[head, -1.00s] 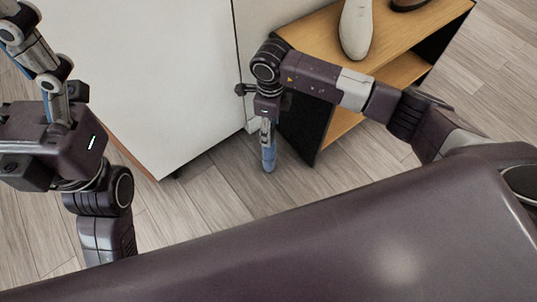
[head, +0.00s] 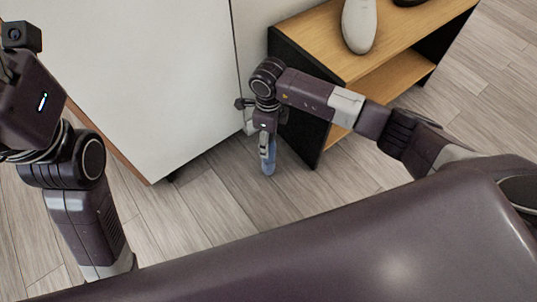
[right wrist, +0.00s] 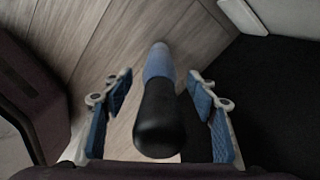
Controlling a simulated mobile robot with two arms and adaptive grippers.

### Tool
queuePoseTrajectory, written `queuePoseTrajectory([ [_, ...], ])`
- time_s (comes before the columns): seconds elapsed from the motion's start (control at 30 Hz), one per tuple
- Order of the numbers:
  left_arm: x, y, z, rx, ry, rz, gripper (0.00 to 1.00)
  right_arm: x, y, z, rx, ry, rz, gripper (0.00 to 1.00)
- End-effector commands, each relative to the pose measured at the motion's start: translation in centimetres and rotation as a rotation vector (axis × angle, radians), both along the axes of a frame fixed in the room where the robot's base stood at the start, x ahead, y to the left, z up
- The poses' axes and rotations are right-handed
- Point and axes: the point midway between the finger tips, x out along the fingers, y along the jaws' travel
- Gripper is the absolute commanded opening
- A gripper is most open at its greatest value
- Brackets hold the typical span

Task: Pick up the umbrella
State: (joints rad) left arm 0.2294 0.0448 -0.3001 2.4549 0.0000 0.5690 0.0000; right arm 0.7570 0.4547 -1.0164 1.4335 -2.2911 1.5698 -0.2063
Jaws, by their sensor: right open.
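The umbrella (right wrist: 160,105) shows in the right wrist view as a slim upright-looking shape with a rounded black handle end toward the camera and a blue part beyond it. My right gripper (right wrist: 159,80) is open, with one blue-padded finger on each side of the umbrella. Gaps show between the pads and the umbrella. In the head view my right gripper (head: 267,150) points down beside the shelf; I cannot tell whether the blue there is umbrella or finger pad. My left arm is at the left edge, and its fingers are out of frame.
A white cabinet (head: 140,80) stands to the left. The wood floor (head: 205,205) in front is clear.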

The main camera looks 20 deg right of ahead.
Motion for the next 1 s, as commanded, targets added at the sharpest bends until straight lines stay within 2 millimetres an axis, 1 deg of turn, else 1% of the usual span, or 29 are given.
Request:
queuePoseTrajectory([
  [0.17,0.01,0.0,0.06,0.0,0.0,0.0,0.74,0.0,0.0,0.05,0.0,0.0,0.0,0.53],
  [0.63,0.0,-0.02,0.05,0.0,0.0,-0.001,0.74,-0.03,-0.03,0.04,0.0,0.001,0.0,0.02],
  [0.67,0.0,-0.02,0.05,0.0,0.0,-0.001,0.74,-0.03,-0.03,0.04,0.0,0.001,0.0,0.0],
  [1.0,0.0,-0.02,0.07,0.0,0.0,-0.001,0.74,0.01,-0.03,0.12,0.0,0.0,0.0,0.0],
])
